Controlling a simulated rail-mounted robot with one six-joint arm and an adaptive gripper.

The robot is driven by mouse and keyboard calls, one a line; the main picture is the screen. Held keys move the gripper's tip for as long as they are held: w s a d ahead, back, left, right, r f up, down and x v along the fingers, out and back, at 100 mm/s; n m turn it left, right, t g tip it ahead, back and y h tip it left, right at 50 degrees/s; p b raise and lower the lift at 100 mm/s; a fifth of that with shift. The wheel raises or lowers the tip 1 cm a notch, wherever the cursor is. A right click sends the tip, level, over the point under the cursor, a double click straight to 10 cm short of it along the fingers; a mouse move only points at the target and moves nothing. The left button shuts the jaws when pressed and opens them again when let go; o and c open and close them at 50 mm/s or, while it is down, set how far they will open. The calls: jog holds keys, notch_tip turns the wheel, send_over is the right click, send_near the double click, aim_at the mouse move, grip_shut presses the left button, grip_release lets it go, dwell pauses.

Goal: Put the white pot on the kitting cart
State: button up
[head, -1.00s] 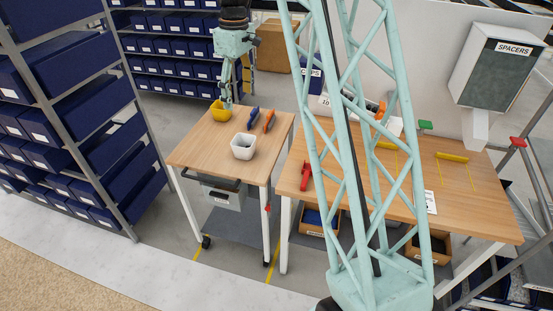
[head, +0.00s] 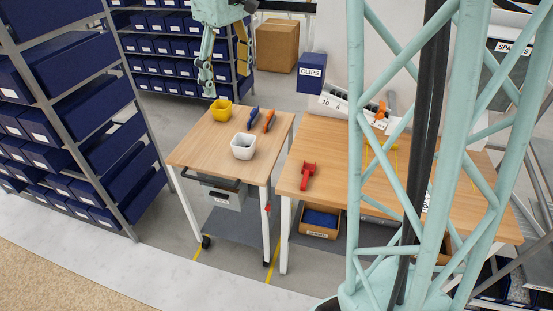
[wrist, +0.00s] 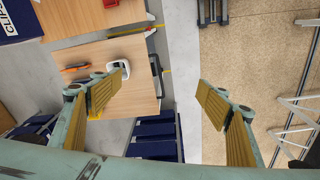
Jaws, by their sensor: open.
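The white pot (head: 243,146) stands upright near the front right of the wheeled wooden-topped kitting cart (head: 205,156). My gripper (head: 227,82) is open and empty, above the far side of the cart, apart from the pot. In the wrist view my gripper (wrist: 160,97) has its fingers spread wide. The white pot (wrist: 120,64) shows there beside the left finger, which partly covers it, on the cart top (wrist: 140,70).
A yellow pot (head: 221,111), a blue tool (head: 253,117) and an orange tool (head: 268,121) share the cart. A workbench (head: 330,165) with a red tool (head: 308,175) stands to the right, partly behind my lattice column. Shelves of blue bins (head: 85,110) stand left.

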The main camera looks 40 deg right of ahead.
jog(key=s+a+r+m, duration=0.1)
jog(key=s+a+r, duration=0.15)
jog(key=s, duration=0.25)
jog(key=s+a+r, duration=0.2)
jog(key=s+r, duration=0.1)
jog(key=s, duration=0.3)
jog(key=s+a+m+t, duration=0.1)
jog(key=s+a, duration=0.2)
jog(key=s, duration=1)
jog(key=s+a+f+m+t, duration=0.1)
jog(key=s+a+m, duration=0.1)
jog(key=s, duration=1.2)
jog(key=shift+s+a+f, duration=0.15)
jog(key=shift+s+a, duration=0.05)
jog(key=shift+a, duration=0.7)
jog(key=shift+w, duration=0.15)
